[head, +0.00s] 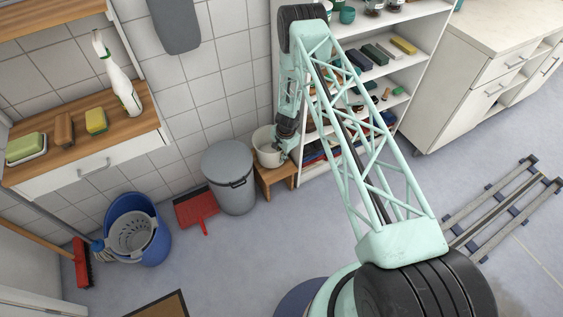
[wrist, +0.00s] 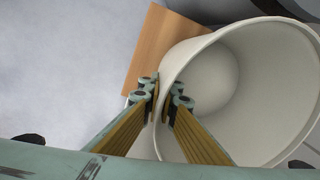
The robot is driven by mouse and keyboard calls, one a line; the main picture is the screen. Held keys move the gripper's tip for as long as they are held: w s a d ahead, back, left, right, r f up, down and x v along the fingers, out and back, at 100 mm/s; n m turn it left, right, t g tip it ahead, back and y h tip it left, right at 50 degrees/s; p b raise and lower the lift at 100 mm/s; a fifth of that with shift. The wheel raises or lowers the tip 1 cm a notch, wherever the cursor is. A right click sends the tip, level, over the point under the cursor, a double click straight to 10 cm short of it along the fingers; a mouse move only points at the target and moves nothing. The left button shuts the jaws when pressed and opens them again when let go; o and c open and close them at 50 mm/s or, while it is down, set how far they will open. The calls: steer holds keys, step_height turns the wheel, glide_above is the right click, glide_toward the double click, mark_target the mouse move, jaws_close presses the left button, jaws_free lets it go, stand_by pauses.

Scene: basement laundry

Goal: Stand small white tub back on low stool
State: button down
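The small white tub (head: 267,157) is at the low wooden stool (head: 276,178), between the grey bin and the shelf unit. It looks roughly upright with its mouth up, over the stool top; I cannot tell whether its base rests flat there. In the wrist view the tub (wrist: 262,75) is large and empty inside, with a corner of the stool (wrist: 160,45) beyond it. My gripper (wrist: 165,97) has one finger outside the tub's wall and one inside, closed on the rim. In the head view my gripper (head: 281,147) is at the tub's right side, partly hidden.
A grey lidded bin (head: 230,180) stands close left of the stool, with a red dustpan (head: 196,208) beside it. A white shelf unit (head: 345,125) with several items is close on the right. A blue bucket (head: 152,243) stands farther left. Floor in front is clear.

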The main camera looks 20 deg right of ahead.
steer(key=shift+f, duration=1.15)
steer(key=shift+f+b, duration=0.15)
steer(key=shift+b, duration=0.2)
steer(key=c, duration=2.9)
jaws_free()
steer(key=shift+r, duration=0.2)
steer(key=r, duration=0.4)
steer(key=s+r+p, duration=0.1)
steer(key=r, duration=0.3)
steer(key=r+p, duration=0.1)
steer(key=r, duration=0.2)
steer(key=shift+s+d+r, duration=0.15)
steer(key=shift+d+r, duration=0.15)
steer(key=shift+r, duration=0.1)
